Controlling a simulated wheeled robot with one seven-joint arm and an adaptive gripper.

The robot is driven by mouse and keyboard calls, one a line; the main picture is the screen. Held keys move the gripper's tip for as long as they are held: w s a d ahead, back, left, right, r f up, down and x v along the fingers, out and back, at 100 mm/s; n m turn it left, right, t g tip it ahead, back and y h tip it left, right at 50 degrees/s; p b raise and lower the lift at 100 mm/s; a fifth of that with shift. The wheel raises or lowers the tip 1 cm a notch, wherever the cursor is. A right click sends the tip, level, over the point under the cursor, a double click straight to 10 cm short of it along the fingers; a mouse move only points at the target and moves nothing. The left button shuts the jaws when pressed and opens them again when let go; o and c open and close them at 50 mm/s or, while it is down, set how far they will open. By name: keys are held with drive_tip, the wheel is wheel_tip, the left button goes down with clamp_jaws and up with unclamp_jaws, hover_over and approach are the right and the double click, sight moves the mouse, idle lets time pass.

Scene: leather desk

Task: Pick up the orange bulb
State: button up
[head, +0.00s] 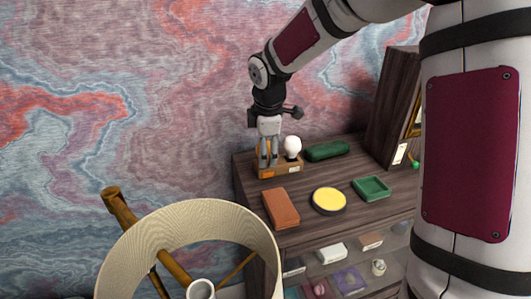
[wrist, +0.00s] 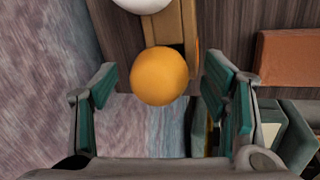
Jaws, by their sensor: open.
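The orange bulb (wrist: 159,75) is round and sits at the near end of a wooden holder (wrist: 166,27) in the wrist view. My gripper (wrist: 160,90) is open, with one green-padded finger on each side of the bulb and gaps between. In the head view my gripper (head: 268,161) points down over the left end of the holder (head: 288,170). Its fingers hide most of the orange bulb there. A white bulb (head: 292,146) stands upright at the holder's other end; its edge shows in the wrist view (wrist: 140,4).
On the dark wooden desk top (head: 318,226) lie a brown leather block (head: 281,208), a round yellow-topped tin (head: 329,200), a green tray (head: 371,188) and a green case (head: 327,150). A lampshade (head: 205,225) stands in front at left. The patterned wall is close behind.

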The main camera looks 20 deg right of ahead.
drive_tip(key=shift+w+f, duration=0.15)
drive_tip(key=shift+f, duration=0.4)
drive_tip(key=c, duration=1.2)
drive_tip(key=shift+c, duration=0.2)
drive_tip(key=shift+r, duration=0.2)
